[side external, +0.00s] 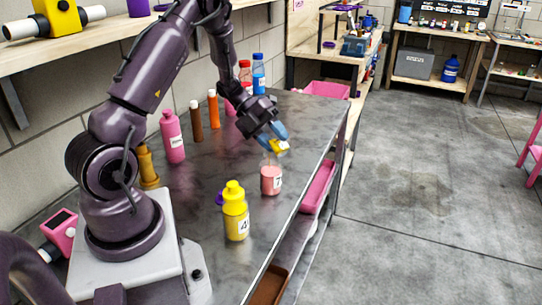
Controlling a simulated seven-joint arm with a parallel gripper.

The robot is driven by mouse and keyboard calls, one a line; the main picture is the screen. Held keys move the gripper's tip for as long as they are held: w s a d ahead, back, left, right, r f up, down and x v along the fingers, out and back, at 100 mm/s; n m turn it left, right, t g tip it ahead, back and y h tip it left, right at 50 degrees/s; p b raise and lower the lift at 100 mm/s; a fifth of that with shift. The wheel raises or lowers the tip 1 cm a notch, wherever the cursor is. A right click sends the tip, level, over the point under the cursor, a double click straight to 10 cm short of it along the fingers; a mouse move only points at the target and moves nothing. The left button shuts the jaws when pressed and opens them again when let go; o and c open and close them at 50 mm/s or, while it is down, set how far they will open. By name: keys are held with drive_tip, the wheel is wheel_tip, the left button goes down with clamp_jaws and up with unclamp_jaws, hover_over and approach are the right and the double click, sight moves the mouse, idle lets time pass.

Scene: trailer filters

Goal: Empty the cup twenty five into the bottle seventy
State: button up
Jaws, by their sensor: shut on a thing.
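My gripper (273,133) is over the right part of the metal bench, shut on a small blue and yellow piece (280,147), which appears to be the cup; its number cannot be read. The piece looks tilted. It is just above a short bottle (270,181) with pink contents, a clear upper part and a white label on which a 7 seems to show. The bottle stands upright near the bench's right edge. I cannot tell whether the cup touches its mouth or whether anything is flowing.
A yellow bottle (236,218) stands in front, beside a purple piece (219,198). Pink (172,142), brown (196,122) and orange (213,110) bottles stand along the wall side. Red (245,76) and blue (259,78) bottles stand at the back. The bench's right edge drops to lower shelves.

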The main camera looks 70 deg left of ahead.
drive_tip(key=shift+a+r+n+t+h+p, duration=0.15)
drive_tip(key=shift+t+h+p, duration=0.15)
drive_tip(key=shift+h, duration=0.3)
drive_tip(key=shift+a+r+n+t+h+p, duration=0.15)
drive_tip(key=shift+t+h+p, duration=0.1)
drive_tip(key=shift+h, duration=0.35)
idle(2.6)
drive_tip(key=shift+s+a+n+t+h, duration=0.15)
drive_tip(key=shift+n+t+h, duration=0.15)
drive_tip(key=shift+h, duration=0.4)
drive_tip(key=shift+w+a+n+t+h, duration=0.1)
drive_tip(key=shift+n+t+h, duration=0.15)
drive_tip(key=shift+h, duration=0.45)
idle(2.8)
